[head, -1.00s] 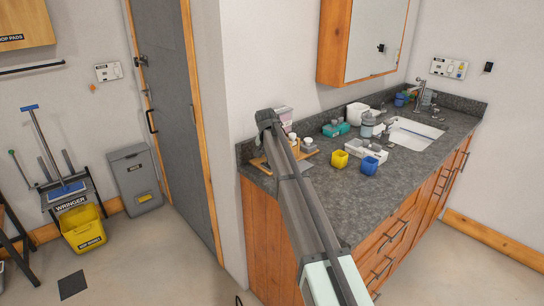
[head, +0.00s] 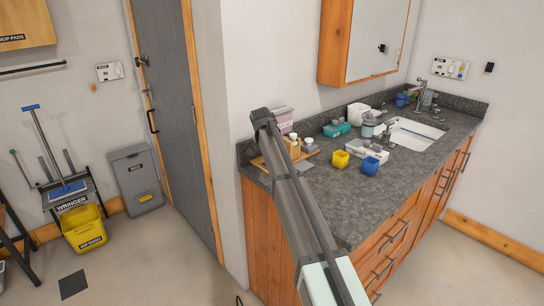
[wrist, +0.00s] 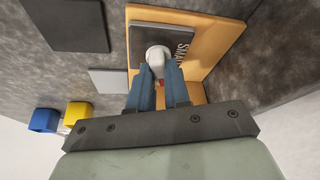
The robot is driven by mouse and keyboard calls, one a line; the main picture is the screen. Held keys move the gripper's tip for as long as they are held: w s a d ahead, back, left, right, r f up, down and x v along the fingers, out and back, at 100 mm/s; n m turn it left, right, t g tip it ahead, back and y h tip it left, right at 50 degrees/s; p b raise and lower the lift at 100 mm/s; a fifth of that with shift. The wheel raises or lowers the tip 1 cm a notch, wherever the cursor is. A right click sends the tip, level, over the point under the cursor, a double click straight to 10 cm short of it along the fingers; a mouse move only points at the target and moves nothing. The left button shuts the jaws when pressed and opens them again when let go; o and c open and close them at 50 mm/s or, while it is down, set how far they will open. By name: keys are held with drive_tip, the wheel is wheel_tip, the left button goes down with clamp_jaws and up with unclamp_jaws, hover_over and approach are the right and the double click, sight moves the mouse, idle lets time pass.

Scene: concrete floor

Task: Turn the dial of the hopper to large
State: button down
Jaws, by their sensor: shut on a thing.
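In the wrist view, my gripper (wrist: 160,74) has its two blue fingers closed around a white round knob (wrist: 157,53). The knob stands on a dark plate (wrist: 180,38) fixed to a light wooden board (wrist: 215,45). White lettering beginning "SMA" shows on the plate to the right of the knob; the rest is cut off. A small red mark shows between the fingers. Which way the dial points I cannot tell. In the head view, my arm reaches over the left end of the counter and hides the gripper and the knob. A wooden piece (head: 272,160) shows there beside my arm.
On the grey counter (head: 335,205) stand a pinkish container (head: 282,117), small white-capped bottles (head: 309,145), a yellow cup (head: 340,158), a blue cup (head: 370,166) and a teal box (head: 336,130). A sink (head: 415,135) lies farther right. A wall rises behind the counter.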

drive_tip(key=c, duration=1.1)
unclamp_jaws()
drive_tip(key=v, duration=1.3)
drive_tip(key=shift+s+r, duration=0.1)
drive_tip(key=shift+r, duration=0.3)
